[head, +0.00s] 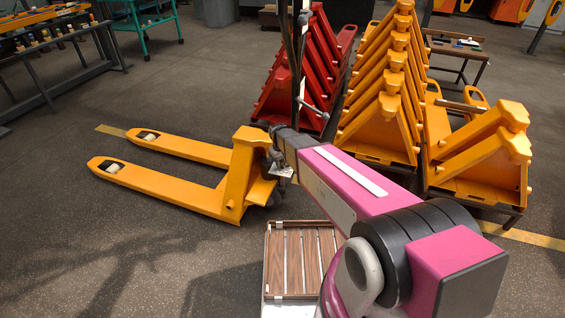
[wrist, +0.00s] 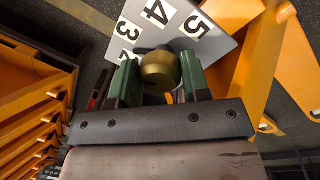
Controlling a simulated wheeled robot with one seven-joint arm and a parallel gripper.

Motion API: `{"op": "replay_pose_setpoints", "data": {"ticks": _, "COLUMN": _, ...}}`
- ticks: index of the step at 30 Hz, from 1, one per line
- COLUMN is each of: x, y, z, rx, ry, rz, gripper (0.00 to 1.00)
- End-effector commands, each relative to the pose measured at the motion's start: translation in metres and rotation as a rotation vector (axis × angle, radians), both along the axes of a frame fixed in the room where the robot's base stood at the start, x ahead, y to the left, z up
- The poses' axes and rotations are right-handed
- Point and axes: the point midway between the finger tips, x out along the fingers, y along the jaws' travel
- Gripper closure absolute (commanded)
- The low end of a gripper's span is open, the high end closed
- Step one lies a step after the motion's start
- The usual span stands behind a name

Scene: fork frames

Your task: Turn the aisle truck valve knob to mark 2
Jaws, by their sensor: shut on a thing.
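The brass ball knob (wrist: 160,72) sits between the green fingers of my gripper (wrist: 159,78) in the wrist view, and the gripper is shut on it. Behind it is a grey dial plate (wrist: 222,47) with white labels; 3, 4 and 5 can be read along the top. Another label beside the left finger is partly covered. The knob's pointer is not clear, so I cannot tell which mark it is at. In the head view, the yellow aisle truck (head: 237,178) stands left of my arm, forks pointing left. My arm hides the knob there.
More yellow frames (head: 478,165) are at the right. A dark workbench (head: 75,50) is at the far left. The floor (head: 60,230) at the front left is clear.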

Motion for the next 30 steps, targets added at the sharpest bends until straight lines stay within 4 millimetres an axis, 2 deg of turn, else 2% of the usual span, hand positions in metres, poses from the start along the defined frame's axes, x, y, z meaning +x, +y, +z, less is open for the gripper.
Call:
{"op": "replay_pose_setpoints", "data": {"ticks": 13, "x": -0.0002, "y": -0.0011, "z": 0.0002, "rx": 0.001, "ry": 0.001, "rz": 0.277, "gripper": 0.8}}
{"op": "replay_pose_setpoints", "data": {"ticks": 30, "x": 0.0002, "y": -0.001, "z": 0.0001, "rx": 0.001, "ry": 0.0, "rz": 0.34, "gripper": 0.8}}
